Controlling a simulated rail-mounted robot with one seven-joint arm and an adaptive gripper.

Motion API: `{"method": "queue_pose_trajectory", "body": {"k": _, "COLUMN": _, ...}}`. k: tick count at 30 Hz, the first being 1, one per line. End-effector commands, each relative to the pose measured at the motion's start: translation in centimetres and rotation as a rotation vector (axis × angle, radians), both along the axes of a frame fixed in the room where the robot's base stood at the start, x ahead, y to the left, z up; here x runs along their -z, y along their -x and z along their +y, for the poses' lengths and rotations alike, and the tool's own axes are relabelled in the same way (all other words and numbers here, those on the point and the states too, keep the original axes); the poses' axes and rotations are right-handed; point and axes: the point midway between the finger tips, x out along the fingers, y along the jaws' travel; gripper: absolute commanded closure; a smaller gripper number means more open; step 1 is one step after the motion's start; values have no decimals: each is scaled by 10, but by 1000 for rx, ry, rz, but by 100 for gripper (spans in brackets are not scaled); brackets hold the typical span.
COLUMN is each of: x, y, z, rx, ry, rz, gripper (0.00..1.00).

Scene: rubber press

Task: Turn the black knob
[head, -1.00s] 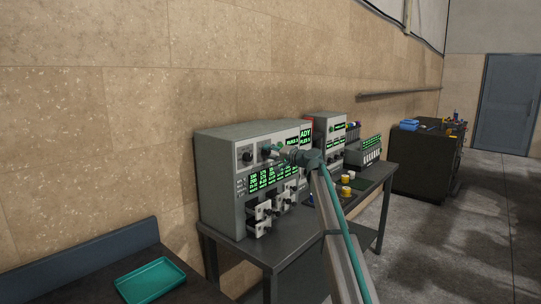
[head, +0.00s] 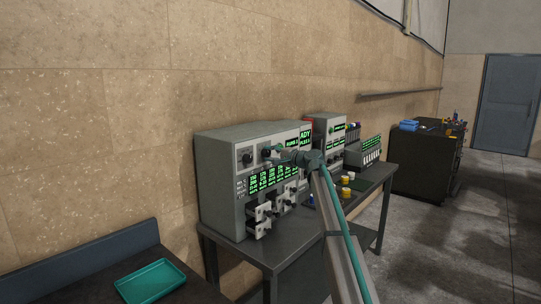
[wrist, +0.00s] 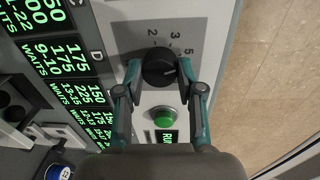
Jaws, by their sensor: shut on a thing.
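In the wrist view the round black knob (wrist: 159,68) sits on a grey panel with a printed scale that includes 2, 3 and 5. A white mark on the knob points to the right of the picture. The two fingers of my gripper (wrist: 160,72) are on either side of the knob and are shut on it. In the head view my gripper (head: 276,155) is at the upper front of the grey press cabinet (head: 221,195). The gripped knob is too small and covered there to make out clearly.
A green button (wrist: 163,117) is just below the knob in the wrist view. Green-lit displays (wrist: 68,78) lie to its left. Another black knob (head: 247,158) is farther left on the cabinet. A teal tray (head: 150,281) lies on the table at lower left.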

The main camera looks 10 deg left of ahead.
Motion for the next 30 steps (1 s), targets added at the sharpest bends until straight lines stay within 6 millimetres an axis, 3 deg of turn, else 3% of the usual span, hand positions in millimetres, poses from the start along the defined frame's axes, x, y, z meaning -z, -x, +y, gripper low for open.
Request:
{"method": "queue_pose_trajectory", "body": {"k": 7, "x": 0, "y": 0, "z": 0, "rx": 1, "ry": -1, "rz": -1, "gripper": 98}}
{"method": "queue_pose_trajectory", "body": {"k": 8, "x": 0, "y": 0, "z": 0, "rx": 1, "ry": 0, "rz": -1, "gripper": 58}}
{"method": "queue_pose_trajectory", "body": {"k": 12, "x": 0, "y": 0, "z": 0, "rx": 0, "ry": 0, "rz": -1, "gripper": 37}}
{"method": "queue_pose_trajectory", "body": {"k": 23, "x": 0, "y": 2, "z": -2, "rx": 0, "ry": 1, "rz": -1, "gripper": 37}}
{"method": "queue_pose_trajectory", "body": {"k": 30, "x": -2, "y": 20, "z": -27, "rx": 2, "ry": 0, "rz": -1, "gripper": 37}}
